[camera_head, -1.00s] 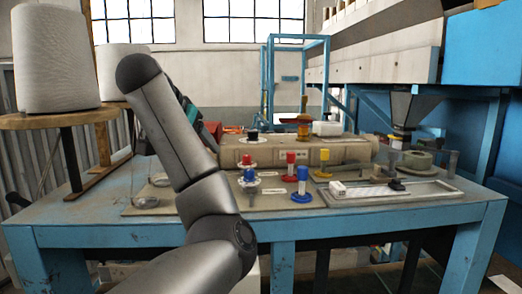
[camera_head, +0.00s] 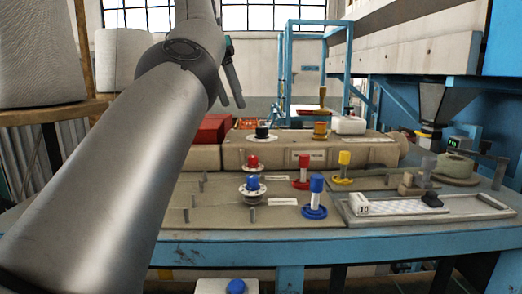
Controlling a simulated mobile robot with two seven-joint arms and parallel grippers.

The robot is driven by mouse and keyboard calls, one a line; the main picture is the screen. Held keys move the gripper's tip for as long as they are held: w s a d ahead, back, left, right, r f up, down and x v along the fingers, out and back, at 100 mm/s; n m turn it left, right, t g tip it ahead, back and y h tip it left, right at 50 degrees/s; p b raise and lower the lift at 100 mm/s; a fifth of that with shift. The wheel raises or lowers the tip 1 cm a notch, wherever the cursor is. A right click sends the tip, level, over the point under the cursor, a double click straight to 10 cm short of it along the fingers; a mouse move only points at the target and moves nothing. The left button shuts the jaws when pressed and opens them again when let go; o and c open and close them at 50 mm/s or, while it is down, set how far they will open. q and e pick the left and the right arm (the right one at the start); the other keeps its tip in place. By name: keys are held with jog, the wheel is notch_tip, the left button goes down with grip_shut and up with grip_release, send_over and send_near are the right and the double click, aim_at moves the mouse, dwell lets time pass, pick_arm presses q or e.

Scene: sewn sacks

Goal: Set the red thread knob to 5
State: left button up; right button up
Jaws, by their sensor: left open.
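The red knob (camera_head: 253,162) sits on a small round white dial on the bench, left of the middle. The dial's marks are too small to read, so I cannot tell its setting. A blue knob (camera_head: 253,183) on a similar dial stands just in front of it. My left gripper (camera_head: 231,96) is open and empty, above and behind the red knob, well apart from it. My left arm crosses the left side of the view and hides part of the bench. My right gripper is not in view.
Red (camera_head: 303,168), blue (camera_head: 317,186) and yellow (camera_head: 344,159) posts stand to the right of the dials. Short metal pins stand to the left. A beige beam (camera_head: 370,154) behind carries a dark knob (camera_head: 262,131). A tray (camera_head: 440,212) lies at the right.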

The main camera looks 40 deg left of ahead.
aim_at(251, 157)
pick_arm(q)
jog(key=x, duration=1.5)
jog(key=shift+d, duration=0.1)
grip_shut()
